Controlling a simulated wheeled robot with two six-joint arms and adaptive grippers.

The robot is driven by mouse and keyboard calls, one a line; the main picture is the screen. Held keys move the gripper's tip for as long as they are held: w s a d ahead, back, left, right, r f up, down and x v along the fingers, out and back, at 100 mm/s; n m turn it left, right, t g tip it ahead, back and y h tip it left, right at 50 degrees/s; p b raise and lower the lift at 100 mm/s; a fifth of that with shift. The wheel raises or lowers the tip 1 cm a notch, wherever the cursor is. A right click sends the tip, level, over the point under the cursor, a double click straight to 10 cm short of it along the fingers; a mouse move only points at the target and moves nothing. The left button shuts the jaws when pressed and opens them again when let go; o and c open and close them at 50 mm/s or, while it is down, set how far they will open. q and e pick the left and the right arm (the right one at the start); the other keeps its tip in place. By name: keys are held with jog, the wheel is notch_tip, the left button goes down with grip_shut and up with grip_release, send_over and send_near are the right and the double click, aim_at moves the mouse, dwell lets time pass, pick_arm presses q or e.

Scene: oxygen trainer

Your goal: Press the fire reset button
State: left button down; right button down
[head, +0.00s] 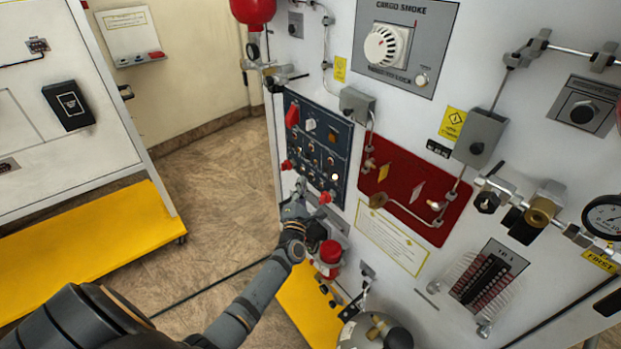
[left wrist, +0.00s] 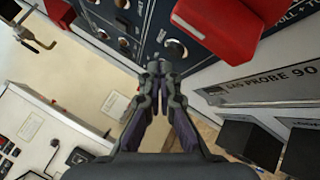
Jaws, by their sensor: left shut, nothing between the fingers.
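The dark blue control panel (head: 319,140) is on the white trainer wall, with several small knobs and buttons and red parts at its edges. One button (head: 334,177) glows whitish near its lower right. I cannot read which control is the fire reset button. My left gripper (head: 301,188) is at the panel's lower edge, fingers shut and empty. In the left wrist view the fingertips (left wrist: 159,68) are just below a round grey control (left wrist: 175,48) on the panel. A large red part (left wrist: 215,25) is close to their right. I cannot tell whether the tips touch anything. My right gripper is not in view.
A red-topped fitting (head: 330,251) sits just below my left gripper. A red plate (head: 410,190) with pipes is right of the panel. A white cabinet (head: 60,100) stands left, with open floor between.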

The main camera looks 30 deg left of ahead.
pick_arm(q)
jog(key=shift+w, duration=0.15)
jog(key=shift+w+d, duration=0.15)
jog(key=shift+w, duration=0.1)
jog(key=shift+w+d+b, duration=0.15)
jog(key=shift+w+b, duration=0.2)
jog(key=shift+b, duration=0.1)
dwell(0.7)
jog(key=shift+s, duration=0.15)
jog(key=shift+s+a+p, duration=0.3)
jog(key=shift+s, duration=0.3)
jog(key=shift+s+a+p, duration=0.25)
jog(key=shift+s+a, duration=0.05)
jog(key=shift+s, duration=0.5)
jog(key=shift+s+a+p, duration=0.25)
jog(key=shift+s+a, duration=0.1)
jog(key=shift+s, duration=0.4)
jog(key=shift+s+a+p, duration=0.25)
jog(key=shift+s+a, duration=0.05)
jog(key=shift+s, duration=0.5)
